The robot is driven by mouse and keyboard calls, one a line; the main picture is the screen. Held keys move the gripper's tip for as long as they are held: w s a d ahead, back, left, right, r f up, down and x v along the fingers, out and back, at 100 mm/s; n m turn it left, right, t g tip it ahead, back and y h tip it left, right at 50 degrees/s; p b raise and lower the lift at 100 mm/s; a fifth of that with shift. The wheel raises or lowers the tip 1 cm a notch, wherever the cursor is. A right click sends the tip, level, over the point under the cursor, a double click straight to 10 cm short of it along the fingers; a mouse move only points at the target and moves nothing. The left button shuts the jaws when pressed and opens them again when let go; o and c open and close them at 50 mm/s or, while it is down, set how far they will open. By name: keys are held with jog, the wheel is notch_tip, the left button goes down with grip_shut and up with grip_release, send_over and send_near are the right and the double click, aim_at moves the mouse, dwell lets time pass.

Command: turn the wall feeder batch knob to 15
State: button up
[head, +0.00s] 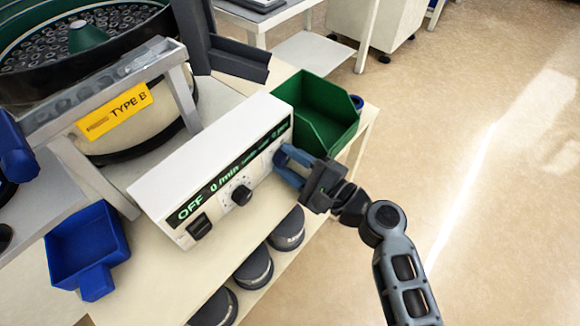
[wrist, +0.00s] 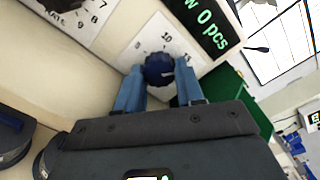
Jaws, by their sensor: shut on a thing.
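The batch knob (wrist: 158,68) is a dark blue round knob on a white dial plate (wrist: 146,42) of the white control box (head: 160,190). Numbers 10 and 15 show on the plate above and right of it in the wrist view. My gripper (head: 284,161) reaches the right part of the box front; its blue fingers (wrist: 160,82) are shut on the knob from both sides. I cannot clearly tell where the knob points. In the head view my gripper hides this knob. The display (wrist: 205,25) beside it reads 0 pcs.
Another knob (head: 241,194) and a black switch (head: 199,227) sit further left on the box, under a display reading OFF and 0/min. A green bin (head: 318,108) stands right behind the box. A blue bin (head: 86,246) is at left.

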jog(key=shift+n+b, duration=0.35)
jog(key=shift+n, duration=0.15)
jog(key=o, duration=1)
jog(key=shift+o, duration=0.2)
